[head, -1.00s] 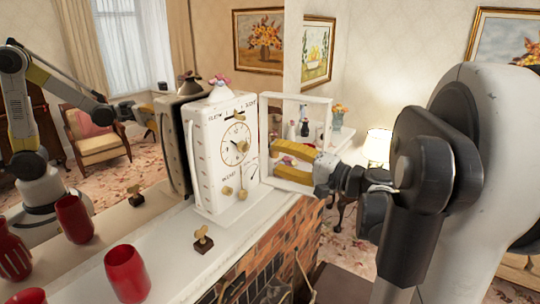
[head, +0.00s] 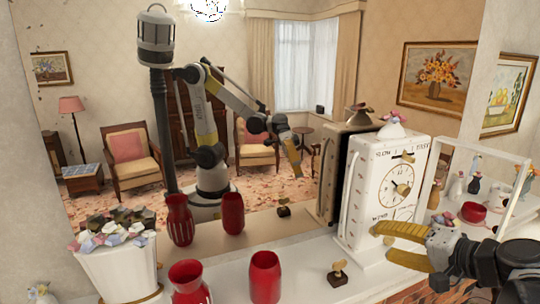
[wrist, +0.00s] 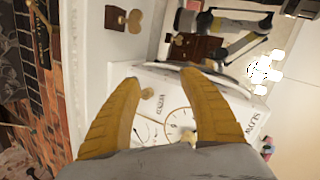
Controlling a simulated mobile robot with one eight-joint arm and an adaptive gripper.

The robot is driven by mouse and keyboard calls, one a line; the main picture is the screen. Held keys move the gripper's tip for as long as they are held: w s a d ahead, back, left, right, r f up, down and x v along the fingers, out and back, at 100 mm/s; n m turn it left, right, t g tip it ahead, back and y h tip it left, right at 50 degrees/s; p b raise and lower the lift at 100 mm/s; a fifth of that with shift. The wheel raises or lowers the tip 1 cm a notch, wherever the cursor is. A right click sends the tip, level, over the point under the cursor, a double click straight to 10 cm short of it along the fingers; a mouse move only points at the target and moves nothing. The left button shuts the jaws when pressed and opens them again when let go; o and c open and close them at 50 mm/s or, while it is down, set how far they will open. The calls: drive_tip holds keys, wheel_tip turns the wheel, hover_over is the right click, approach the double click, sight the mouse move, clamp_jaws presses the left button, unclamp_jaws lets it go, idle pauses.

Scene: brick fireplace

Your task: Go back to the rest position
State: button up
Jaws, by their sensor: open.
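My gripper (head: 384,242) is at the right of the head view, in front of the lower part of the white clock (head: 358,200). Its two yellow fingers are apart with nothing between them. In the wrist view the open fingers (wrist: 160,82) point toward the mantel, with the clock face (wrist: 178,125) beyond them. The clock's framed door (head: 515,205) stands open to the right. My wrist and forearm partly cover the lower right of the head view.
A small brass key on a dark base (head: 338,274) stands on the white mantel (head: 225,292). Red vases (head: 265,278) and a white flower pot (head: 122,268) stand left of it. The mirror behind reflects my arm and the room. The brick fireplace (wrist: 72,65) shows in the wrist view.

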drive_tip(key=s+a+f+n+g+h, duration=0.25)
drive_tip(key=s+a+f+n, duration=0.2)
drive_tip(key=s, duration=0.25)
drive_tip(key=s+a+f+n+g+h, duration=0.25)
drive_tip(key=s+a+f+n, duration=0.2)
drive_tip(key=s, duration=0.35)
wheel_tip(320, 180, down, 21)
drive_tip(key=h+b, duration=0.1)
drive_tip(key=b, duration=2)
drive_tip(key=shift+a+r+t+b, duration=0.15)
drive_tip(key=shift+t+b, duration=0.15)
drive_tip(key=shift+r, duration=0.1)
